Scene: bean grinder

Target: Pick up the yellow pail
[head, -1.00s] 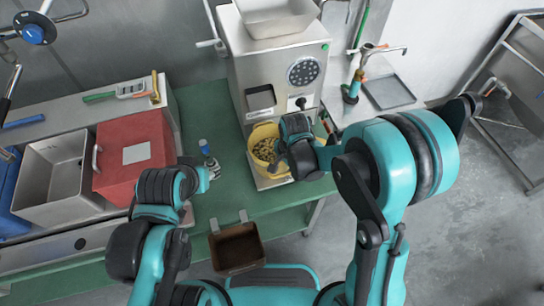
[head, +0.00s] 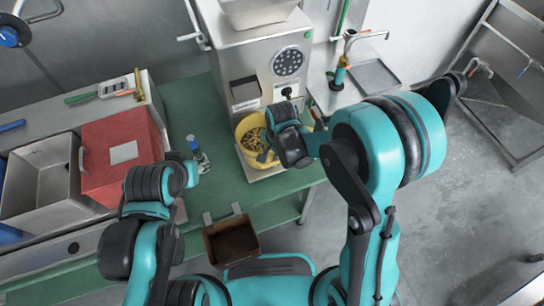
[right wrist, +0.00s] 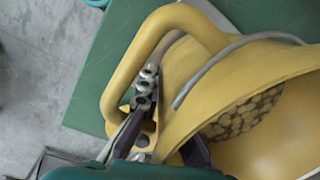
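The yellow pail (head: 243,128), filled with brownish beans or nuts, stands at the front of the steel grinder (head: 262,60). My right gripper (head: 265,156) is at the pail's front right side. In the right wrist view, the pail's looped yellow handle (right wrist: 125,75) fills the upper left and the round body lies at right. My right gripper's dark fingers (right wrist: 160,145) lie on either side of the handle's lower end. How firmly they close on it is hidden. My left gripper (head: 190,172) is over the green table near a blue-capped item; its fingers are not clear.
A red box (head: 118,175) and a steel basin (head: 45,185) stand at left. The blue-capped item (head: 195,147) is between the red box and the pail. A brown open bin (head: 230,242) hangs at the front edge of the green table (head: 190,100).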

